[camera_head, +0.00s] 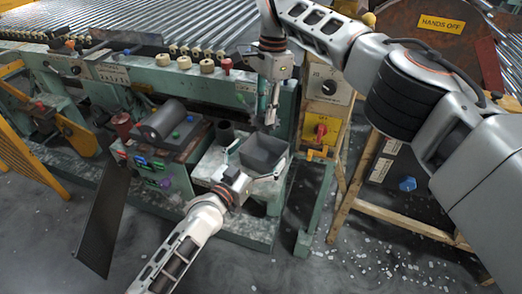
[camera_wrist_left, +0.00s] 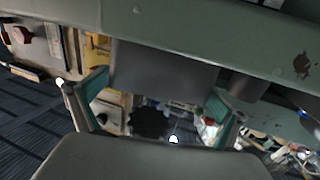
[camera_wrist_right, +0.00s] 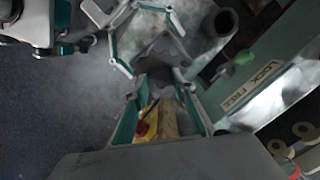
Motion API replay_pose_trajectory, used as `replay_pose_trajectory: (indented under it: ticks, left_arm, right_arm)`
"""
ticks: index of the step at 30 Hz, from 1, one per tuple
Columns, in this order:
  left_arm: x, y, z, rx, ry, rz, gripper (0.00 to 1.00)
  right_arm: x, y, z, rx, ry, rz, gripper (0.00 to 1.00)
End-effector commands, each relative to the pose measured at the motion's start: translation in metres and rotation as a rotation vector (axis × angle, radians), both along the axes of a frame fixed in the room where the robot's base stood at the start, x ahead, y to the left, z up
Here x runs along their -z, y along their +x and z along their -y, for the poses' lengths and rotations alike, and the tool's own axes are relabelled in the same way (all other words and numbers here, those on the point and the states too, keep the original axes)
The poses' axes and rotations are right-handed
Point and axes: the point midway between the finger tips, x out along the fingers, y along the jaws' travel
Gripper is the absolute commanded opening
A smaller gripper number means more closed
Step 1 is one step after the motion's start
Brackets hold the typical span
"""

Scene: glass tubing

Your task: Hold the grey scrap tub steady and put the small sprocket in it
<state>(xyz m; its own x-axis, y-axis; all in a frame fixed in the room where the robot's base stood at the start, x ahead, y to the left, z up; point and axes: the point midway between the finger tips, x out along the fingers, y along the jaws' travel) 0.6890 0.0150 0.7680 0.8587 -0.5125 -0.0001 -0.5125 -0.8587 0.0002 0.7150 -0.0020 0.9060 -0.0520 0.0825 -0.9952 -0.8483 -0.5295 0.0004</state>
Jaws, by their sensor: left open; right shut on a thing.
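The grey scrap tub (camera_head: 264,153) stands on a pale ledge of the green machine in the head view. My left gripper (camera_head: 238,178) is open at its near side. In the left wrist view the tub (camera_wrist_left: 160,68) shows between its spread fingers (camera_wrist_left: 157,88); I cannot tell whether they touch it. My right gripper (camera_head: 272,117) points down just above the tub, shut on the small sprocket. The sprocket (camera_wrist_left: 150,122) shows as a dark toothed disc in the left wrist view. In the right wrist view the tub (camera_wrist_right: 163,50) lies beyond the right fingers (camera_wrist_right: 160,100).
A dark open cylinder (camera_head: 225,132) stands left of the tub. A block with a grey roller (camera_head: 163,120) is further left. A yellow panel with a red knob (camera_head: 321,131) is close on the right. The green machine beam (camera_head: 195,85) runs behind.

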Motion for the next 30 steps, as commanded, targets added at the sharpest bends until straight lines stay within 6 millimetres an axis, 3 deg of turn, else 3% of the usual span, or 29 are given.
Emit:
replay_pose_trajectory:
  ticks: [14, 18, 30]
  left_arm:
    - [-0.0003, 0.0102, 0.0065, 0.000, 0.001, 0.001, 1.00]
    - [-0.0003, 0.0102, 0.0063, 0.000, 0.001, 0.001, 0.66]
    - [-0.0002, 0.0101, 0.0060, 0.000, 0.000, 0.000, 0.66]
  right_arm:
    - [-0.0007, 0.0001, -0.0001, 0.000, 0.001, 0.001, 0.00]
    - [-0.0007, 0.0000, -0.0002, 0.000, 0.001, 0.001, 0.00]
    - [-0.0008, 0.0001, -0.0001, 0.000, 0.001, 0.001, 0.00]
